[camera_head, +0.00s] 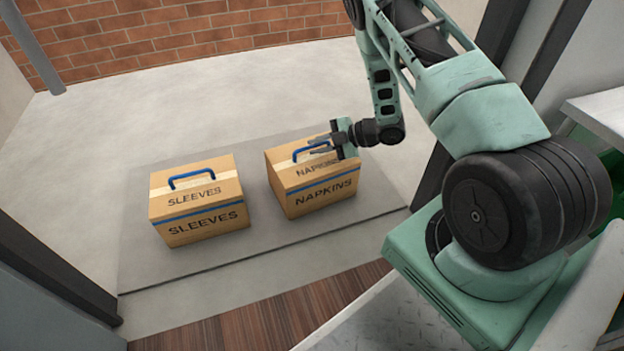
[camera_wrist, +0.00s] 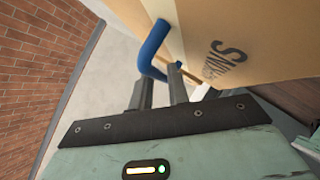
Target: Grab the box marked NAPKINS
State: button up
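The box marked NAPKINS (camera_head: 325,194) is a tan carton with a blue stripe and a blue handle (camera_head: 296,155) on top. It stands upright on a grey mat. My gripper (camera_head: 316,147) is just above its top, with its fingers at the handle. In the wrist view my gripper's two fingers (camera_wrist: 158,84) are apart. The blue handle (camera_wrist: 152,48) is right at the fingertips, and part of it passes behind one finger. I cannot tell whether they touch. The box side with part of its lettering (camera_wrist: 225,60) fills the upper right.
A similar box marked SLEEVES (camera_head: 199,206) stands to the left, with a gap between the boxes. The grey mat (camera_head: 255,245) lies under both. A dark door frame is at right, a brick wall (camera_head: 180,30) at the back. The pale floor between is clear.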

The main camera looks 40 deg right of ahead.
jog(key=shift+b+x, duration=0.3)
jog(key=shift+x, duration=0.55)
jog(key=shift+w+a, duration=0.1)
grip_shut()
dwell(0.6)
